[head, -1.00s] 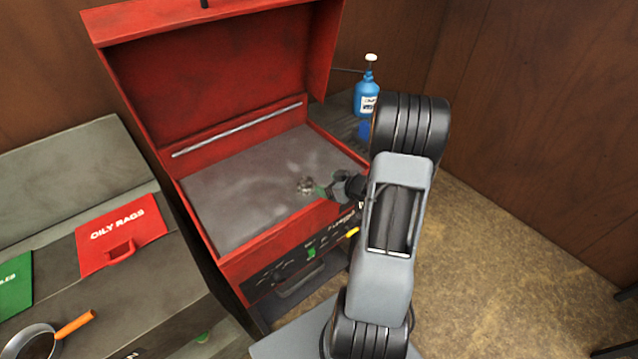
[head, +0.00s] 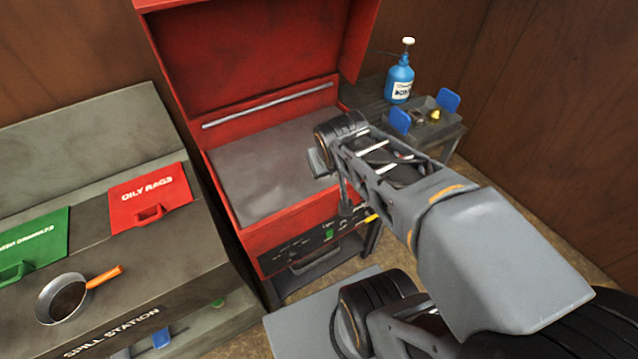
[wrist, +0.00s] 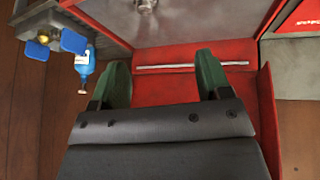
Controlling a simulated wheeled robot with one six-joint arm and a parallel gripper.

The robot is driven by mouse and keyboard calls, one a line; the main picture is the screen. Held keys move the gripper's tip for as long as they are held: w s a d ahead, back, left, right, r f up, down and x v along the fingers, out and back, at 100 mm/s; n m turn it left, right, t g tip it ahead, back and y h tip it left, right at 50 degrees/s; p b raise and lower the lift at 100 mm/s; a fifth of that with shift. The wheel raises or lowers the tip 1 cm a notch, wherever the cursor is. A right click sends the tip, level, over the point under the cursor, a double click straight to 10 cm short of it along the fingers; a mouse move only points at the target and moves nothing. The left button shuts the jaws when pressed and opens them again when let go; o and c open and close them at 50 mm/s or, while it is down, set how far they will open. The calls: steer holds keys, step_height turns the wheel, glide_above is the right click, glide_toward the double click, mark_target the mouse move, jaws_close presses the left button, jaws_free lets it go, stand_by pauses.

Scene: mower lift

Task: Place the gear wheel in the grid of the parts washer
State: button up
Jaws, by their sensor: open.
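The red parts washer (head: 325,227) stands with its lid up, and its grey inner surface (head: 262,165) is largely bare in the head view. The gear wheel (wrist: 146,5) shows at the top edge of the wrist view, a small metal part lying on that grey surface. In the head view my arm hides it. My gripper (wrist: 163,62) has two green fingers spread wide with nothing between them. It is apart from the gear wheel, with the red lid and its metal bar (wrist: 193,66) behind the fingers. My arm hides the fingers in the head view.
A side table at right holds a blue pump bottle (head: 399,80) and a grey tray (head: 424,131) with blue handles and small brassy parts. The spill station (head: 200,262) at left carries a pan (head: 62,298), a red lid (head: 150,198) and a green lid (head: 35,242).

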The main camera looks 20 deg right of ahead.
steer(key=s+a+g+y, duration=0.1)
steer(key=s+a+y, duration=0.1)
steer(key=s+a, duration=0.3)
steer(key=shift+r+n, duration=0.3)
steer(key=shift+r, duration=0.05)
steer(key=shift+a, duration=0.1)
stand_by(0.8)
